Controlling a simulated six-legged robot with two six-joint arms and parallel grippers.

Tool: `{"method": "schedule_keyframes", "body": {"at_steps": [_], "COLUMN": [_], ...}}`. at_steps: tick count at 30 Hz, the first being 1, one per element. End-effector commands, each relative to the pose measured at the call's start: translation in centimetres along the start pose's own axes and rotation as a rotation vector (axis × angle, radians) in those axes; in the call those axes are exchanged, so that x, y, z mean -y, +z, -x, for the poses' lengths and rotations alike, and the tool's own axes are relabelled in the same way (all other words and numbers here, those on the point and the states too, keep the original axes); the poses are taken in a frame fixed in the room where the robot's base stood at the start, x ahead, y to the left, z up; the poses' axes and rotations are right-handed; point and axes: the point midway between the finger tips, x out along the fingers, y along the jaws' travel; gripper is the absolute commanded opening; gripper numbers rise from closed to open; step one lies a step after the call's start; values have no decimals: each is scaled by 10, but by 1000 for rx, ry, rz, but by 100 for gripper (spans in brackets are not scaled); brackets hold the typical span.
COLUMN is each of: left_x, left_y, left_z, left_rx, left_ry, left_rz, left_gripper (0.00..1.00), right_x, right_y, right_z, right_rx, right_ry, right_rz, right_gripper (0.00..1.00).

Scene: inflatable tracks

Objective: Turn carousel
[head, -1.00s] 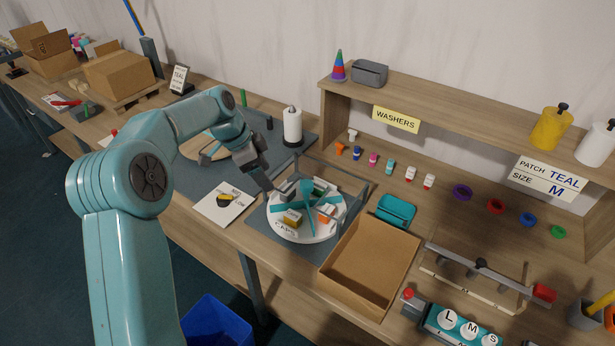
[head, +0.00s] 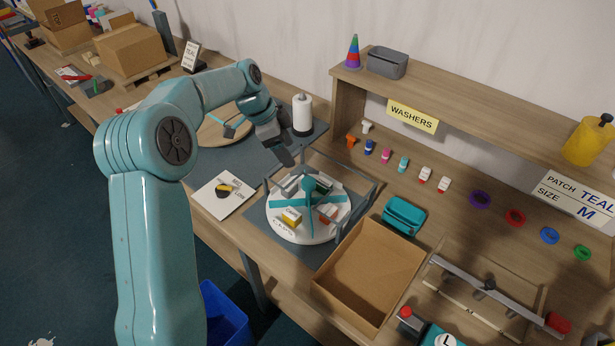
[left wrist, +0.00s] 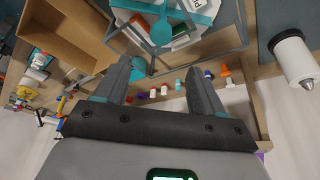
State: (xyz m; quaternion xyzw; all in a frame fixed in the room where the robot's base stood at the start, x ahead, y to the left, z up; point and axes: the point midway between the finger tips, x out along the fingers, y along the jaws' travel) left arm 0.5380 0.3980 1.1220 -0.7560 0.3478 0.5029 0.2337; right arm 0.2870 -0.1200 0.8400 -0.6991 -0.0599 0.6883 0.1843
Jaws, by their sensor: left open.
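The carousel (head: 287,228) is a round white turntable with teal dividers and a teal centre knob. It sits on a dark mat on the bench, with a grey frame around its back and sides. My right gripper is not in view.
An open cardboard box (head: 368,275) and a teal bin (head: 404,215) stand right of the carousel. A white roll (head: 302,115) stands behind my gripper. The grey frame (head: 368,205) borders the carousel. A printed card (head: 223,193) lies to its left.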

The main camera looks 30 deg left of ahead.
Motion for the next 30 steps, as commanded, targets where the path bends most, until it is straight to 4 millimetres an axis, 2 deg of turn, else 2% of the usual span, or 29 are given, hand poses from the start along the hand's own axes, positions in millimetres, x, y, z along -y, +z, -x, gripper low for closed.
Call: {"method": "schedule_keyframes", "body": {"at_steps": [1, 9, 15, 21, 29, 30], "left_x": [-2, -2, 0, 1, 2, 2], "left_y": [1, 2, 2, 0, -1, -1], "left_z": [-14, -79, -117, -132, -132, -132], "left_rx": [1, 1, 0, 0, 0, 0], "left_ry": [6, 5, 1, 1, 0, 0], "left_rz": [1, 1, 0, -1, 0, 0], "left_gripper": [69, 69, 69, 69, 69, 62], "right_x": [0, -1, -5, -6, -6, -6], "right_y": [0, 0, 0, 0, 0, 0], "right_z": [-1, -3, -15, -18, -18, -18], "right_rx": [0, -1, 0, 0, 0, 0], "right_ry": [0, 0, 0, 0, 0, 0], "right_rz": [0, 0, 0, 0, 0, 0], "right_gripper": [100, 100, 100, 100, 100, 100]}}
